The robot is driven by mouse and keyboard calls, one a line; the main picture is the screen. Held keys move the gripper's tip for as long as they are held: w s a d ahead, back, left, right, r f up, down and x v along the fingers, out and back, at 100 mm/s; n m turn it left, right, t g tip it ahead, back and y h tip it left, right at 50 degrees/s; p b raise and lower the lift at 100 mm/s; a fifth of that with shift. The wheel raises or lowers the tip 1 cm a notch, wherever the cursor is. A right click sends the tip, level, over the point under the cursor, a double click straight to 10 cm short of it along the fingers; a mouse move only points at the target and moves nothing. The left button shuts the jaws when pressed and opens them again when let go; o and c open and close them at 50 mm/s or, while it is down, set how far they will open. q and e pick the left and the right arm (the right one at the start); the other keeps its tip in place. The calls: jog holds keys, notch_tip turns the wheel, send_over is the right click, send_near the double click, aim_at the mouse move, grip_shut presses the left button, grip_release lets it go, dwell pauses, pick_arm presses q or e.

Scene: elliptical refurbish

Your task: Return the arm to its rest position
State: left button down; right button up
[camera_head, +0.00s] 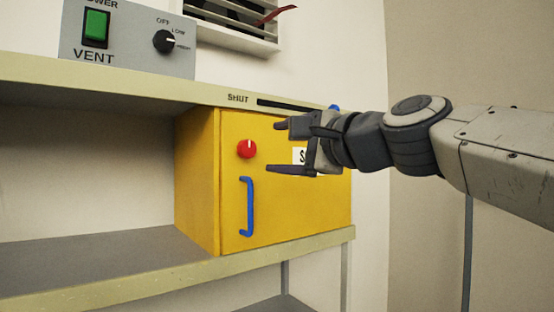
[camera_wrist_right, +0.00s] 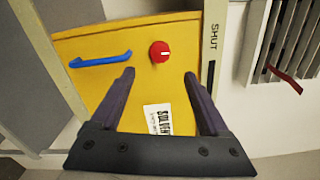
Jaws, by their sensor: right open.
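My right gripper (camera_head: 290,148) is open and empty in the head view. It is in front of the yellow cabinet, right of the red knob, with its fingers pointing left. In the right wrist view its two fingers (camera_wrist_right: 160,85) stand apart with the cabinet door and a white label (camera_wrist_right: 158,119) behind them. The label's text is partly hidden by my gripper in the head view. My left gripper is in neither view.
The yellow cabinet (camera_head: 285,210) has a red knob (camera_head: 247,148) and blue handle (camera_head: 247,206); its door looks closed. It stands on a shelf (camera_head: 130,275) under a ledge marked SHUT. A vent control box (camera_head: 128,40) and a wall vent (camera_head: 235,22) are above.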

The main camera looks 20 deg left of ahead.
jog(key=shift+s+d, duration=0.35)
jog(key=shift+d, duration=0.15)
